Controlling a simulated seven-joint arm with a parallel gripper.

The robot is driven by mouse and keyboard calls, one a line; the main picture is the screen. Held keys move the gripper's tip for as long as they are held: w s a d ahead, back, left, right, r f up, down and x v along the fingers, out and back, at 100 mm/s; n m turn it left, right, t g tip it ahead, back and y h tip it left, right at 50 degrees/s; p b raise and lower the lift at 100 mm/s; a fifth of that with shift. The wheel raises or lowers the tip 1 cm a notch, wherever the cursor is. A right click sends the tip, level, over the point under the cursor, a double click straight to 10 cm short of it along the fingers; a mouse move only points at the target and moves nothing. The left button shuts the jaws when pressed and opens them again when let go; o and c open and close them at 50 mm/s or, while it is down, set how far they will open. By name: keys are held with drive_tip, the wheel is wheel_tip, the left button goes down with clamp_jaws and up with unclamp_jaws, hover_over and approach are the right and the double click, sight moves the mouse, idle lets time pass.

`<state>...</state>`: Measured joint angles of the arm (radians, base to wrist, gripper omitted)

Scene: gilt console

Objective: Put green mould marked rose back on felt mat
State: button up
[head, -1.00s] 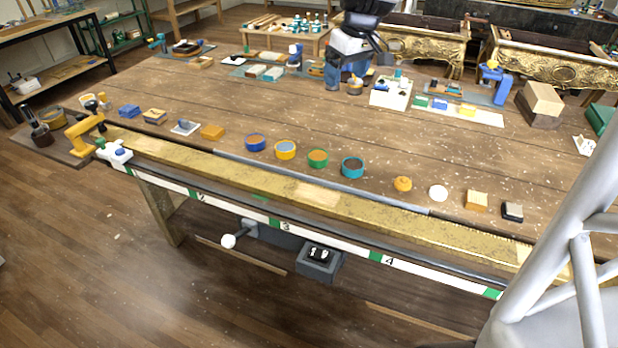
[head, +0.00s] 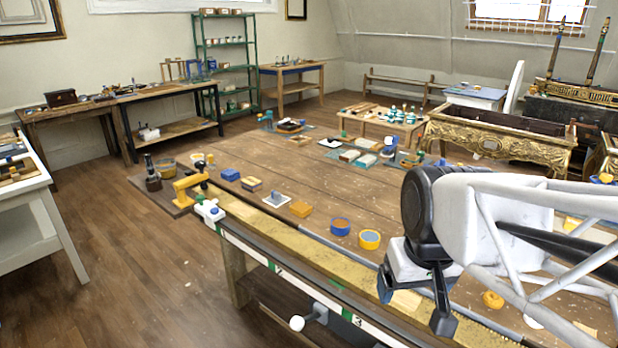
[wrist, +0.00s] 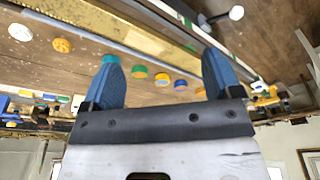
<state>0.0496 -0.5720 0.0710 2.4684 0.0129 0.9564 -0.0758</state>
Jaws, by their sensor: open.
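My gripper (head: 415,303) hangs above the front gilt strip of the bench, fingers apart and nothing between them. In the wrist view, a round green mould (wrist: 140,72) lies on the bench between the fingers in the picture, well beyond the tips. It sits in a row with a teal one (wrist: 109,59), a yellow one (wrist: 163,79) and a blue one (wrist: 181,85). Its rose mark cannot be read. In the head view my arm hides the green and teal ones. A teal mat (head: 337,162) with pale blocks lies at the back; I cannot tell whether it is the felt mat.
The gilt strip (head: 275,229) runs along the bench front. A yellow clamp (head: 186,186) stands at its left end. The bench middle (head: 290,172) is mostly clear.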

drive_tip(key=shift+s+a+f, duration=0.2)
drive_tip(key=shift+s+f, duration=0.15)
drive_tip(key=shift+s, duration=0.25)
drive_tip(key=shift+s+a+f, duration=0.15)
drive_tip(key=shift+s+f, duration=0.15)
drive_tip(key=shift+s, duration=0.25)
drive_tip(key=shift+s+a+f, duration=0.2)
drive_tip(key=shift+s+f, duration=0.15)
drive_tip(key=shift+s, duration=0.25)
